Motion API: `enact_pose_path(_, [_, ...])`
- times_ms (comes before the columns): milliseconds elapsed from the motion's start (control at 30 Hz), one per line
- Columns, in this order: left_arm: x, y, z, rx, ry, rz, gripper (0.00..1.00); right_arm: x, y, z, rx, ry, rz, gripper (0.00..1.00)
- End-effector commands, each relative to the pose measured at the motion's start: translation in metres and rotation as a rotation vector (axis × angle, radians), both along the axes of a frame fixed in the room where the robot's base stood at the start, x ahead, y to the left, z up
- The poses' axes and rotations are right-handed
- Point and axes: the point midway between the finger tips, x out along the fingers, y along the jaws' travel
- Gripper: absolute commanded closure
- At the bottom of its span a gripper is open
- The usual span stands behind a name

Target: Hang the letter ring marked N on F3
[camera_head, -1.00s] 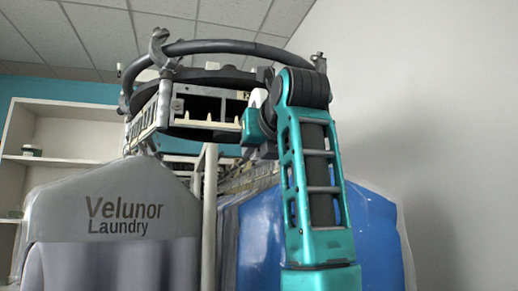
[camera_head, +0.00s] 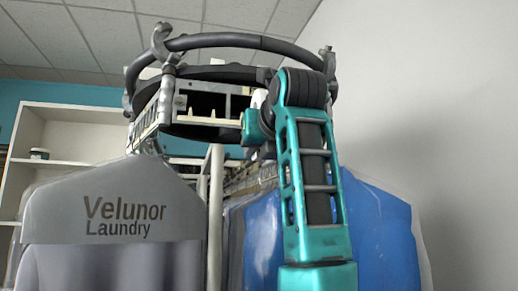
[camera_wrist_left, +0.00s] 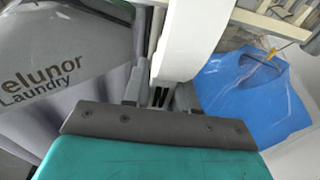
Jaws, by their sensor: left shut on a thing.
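My left gripper (camera_head: 254,127) is at the rail's end in the head view, mostly hidden behind my teal arm. In the left wrist view its two grey fingers (camera_wrist_left: 160,90) are close together on something thin and pale. I cannot make out its shape or any letter on it, so I cannot confirm it is the ring marked N. The garment rail (camera_head: 205,88) has a pale frame with small pegs and faint markings on its side. I cannot read F3 on it. My right gripper is not in view.
A dark hoop (camera_head: 215,41) curves round the rail's top end. A grey Velunor Laundry garment cover (camera_head: 120,213) hangs left, and blue bagged clothes (camera_head: 380,235) hang right. A pale post (camera_head: 215,210) stands between them. White shelves (camera_head: 65,140) are at far left.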

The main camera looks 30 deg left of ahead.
Motion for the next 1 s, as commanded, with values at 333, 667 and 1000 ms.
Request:
enact_pose_path(333, [0.002,0.001,0.001,-0.001,0.001,0.000,1.00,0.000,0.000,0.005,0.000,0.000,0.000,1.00])
enact_pose_path(667, [0.006,0.006,0.002,0.001,0.001,0.001,1.00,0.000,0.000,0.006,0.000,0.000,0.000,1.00])
enact_pose_path(1000, [0.015,0.017,0.002,0.001,0.001,0.000,1.00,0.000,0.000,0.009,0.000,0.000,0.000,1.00])
